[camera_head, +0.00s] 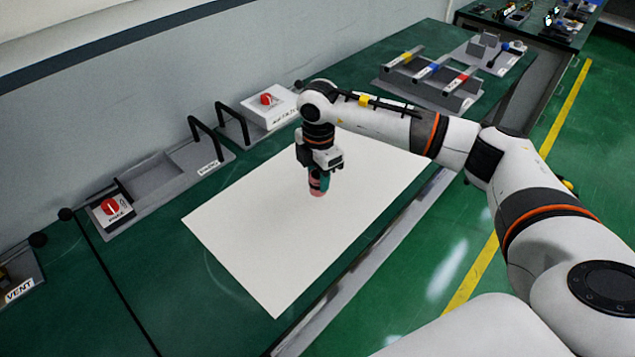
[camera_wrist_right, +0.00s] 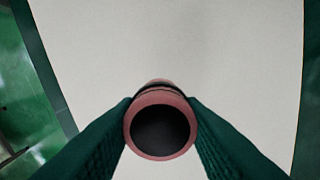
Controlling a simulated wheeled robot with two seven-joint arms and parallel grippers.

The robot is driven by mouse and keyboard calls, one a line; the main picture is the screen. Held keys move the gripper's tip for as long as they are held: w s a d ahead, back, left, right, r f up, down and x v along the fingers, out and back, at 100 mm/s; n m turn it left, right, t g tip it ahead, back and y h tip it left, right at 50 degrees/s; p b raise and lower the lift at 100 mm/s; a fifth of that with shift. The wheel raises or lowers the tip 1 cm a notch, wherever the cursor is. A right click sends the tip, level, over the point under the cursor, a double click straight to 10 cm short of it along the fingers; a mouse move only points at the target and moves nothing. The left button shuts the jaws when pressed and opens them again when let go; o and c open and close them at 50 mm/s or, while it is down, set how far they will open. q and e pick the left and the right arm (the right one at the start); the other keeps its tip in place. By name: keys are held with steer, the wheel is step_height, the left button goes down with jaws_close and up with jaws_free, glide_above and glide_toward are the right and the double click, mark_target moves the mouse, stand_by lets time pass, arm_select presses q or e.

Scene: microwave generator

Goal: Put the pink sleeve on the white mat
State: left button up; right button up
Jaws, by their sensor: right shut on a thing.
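The pink sleeve (camera_head: 317,190) is a short hollow tube with a dark band. It is upright in my right gripper (camera_head: 319,178), over the white mat (camera_head: 270,245). In the right wrist view the sleeve's pink rim (camera_wrist_right: 160,101) and dark bore face the camera, with a green finger pressed on each side. The white mat (camera_wrist_right: 100,50) fills most of that view beneath it. I cannot tell whether the sleeve's lower end touches the mat. My left gripper is not in view.
Behind the mat, along the wall, stand a grey tray with a red knob (camera_head: 110,207) and a white box with a red knob (camera_head: 268,101). A rack with coloured bars (camera_head: 432,75) is at the far right. Most of the mat is bare.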

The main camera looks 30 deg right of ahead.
mark_target(317, 187)
steer(key=shift+w+f, duration=0.1)
steer(key=shift+f, duration=0.3)
step_height(317, 187, down, 3)
steer(key=shift+f+p, duration=0.1)
steer(key=shift+p, duration=0.35)
steer(key=shift+f, duration=0.2)
steer(key=o, duration=1)
steer(key=shift+r, duration=0.1)
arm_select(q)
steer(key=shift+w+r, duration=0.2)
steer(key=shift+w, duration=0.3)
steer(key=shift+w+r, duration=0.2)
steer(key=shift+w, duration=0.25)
